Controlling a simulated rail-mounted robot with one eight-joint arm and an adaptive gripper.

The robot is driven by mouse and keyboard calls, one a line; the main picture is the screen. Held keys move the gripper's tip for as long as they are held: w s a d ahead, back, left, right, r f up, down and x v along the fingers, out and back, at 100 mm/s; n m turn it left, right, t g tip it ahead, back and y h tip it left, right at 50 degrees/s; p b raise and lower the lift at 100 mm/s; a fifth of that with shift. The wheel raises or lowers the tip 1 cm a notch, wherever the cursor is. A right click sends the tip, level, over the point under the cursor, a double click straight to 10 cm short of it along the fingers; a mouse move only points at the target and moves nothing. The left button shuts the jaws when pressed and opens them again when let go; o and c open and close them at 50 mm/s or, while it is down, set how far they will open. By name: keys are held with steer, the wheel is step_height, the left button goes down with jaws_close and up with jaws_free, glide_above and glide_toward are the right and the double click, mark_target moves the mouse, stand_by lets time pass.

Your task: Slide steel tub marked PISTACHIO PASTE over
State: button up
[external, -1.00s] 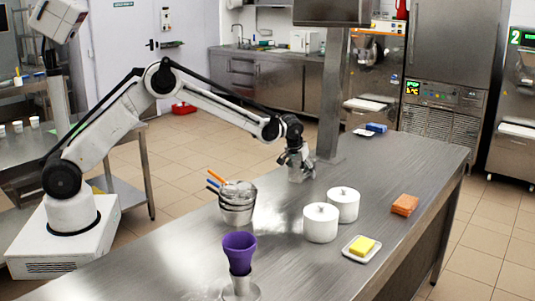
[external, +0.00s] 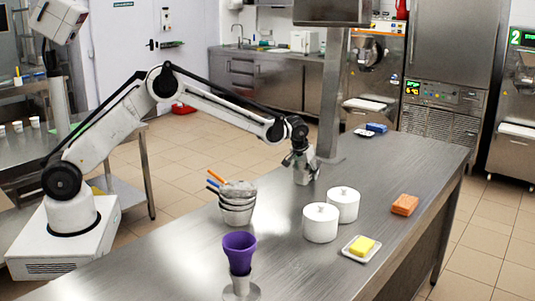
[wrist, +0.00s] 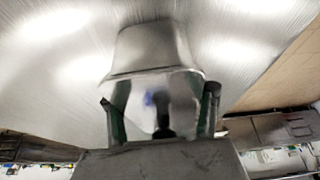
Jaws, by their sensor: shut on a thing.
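A steel tub (external: 303,174) stands on the steel counter (external: 400,165) near the post at the counter's back edge. It also shows in the wrist view (wrist: 150,48), large and blurred, with its label not readable. My gripper (external: 298,157) reaches down onto the tub from above and left. In the wrist view my gripper (wrist: 160,112) has a finger on each side of the tub and is shut on it. The tub appears to rest on the counter, though its base is partly hard to make out.
Two white lidded pots (external: 321,223) stand in front of the tub. A stack of bowls with utensils (external: 237,203) is to its left, and a purple cup (external: 240,252) on a stand is nearer. A yellow block (external: 362,246) on a dish and an orange block (external: 405,205) are to the right.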

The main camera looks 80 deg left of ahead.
mark_target(325, 184)
steer(key=shift+w+d+b, duration=0.25)
steer(key=shift+w+d, duration=1.15)
steer(key=shift+d, duration=0.3)
steer(key=shift+w+d+b, duration=0.2)
steer(key=shift+w+d, duration=1.2)
steer(key=shift+d, duration=0.25)
steer(key=o, duration=1.6)
steer(key=shift+r, duration=0.15)
steer(key=v, duration=1.1)
steer(key=shift+r, duration=0.35)
steer(key=shift+s, duration=0.1)
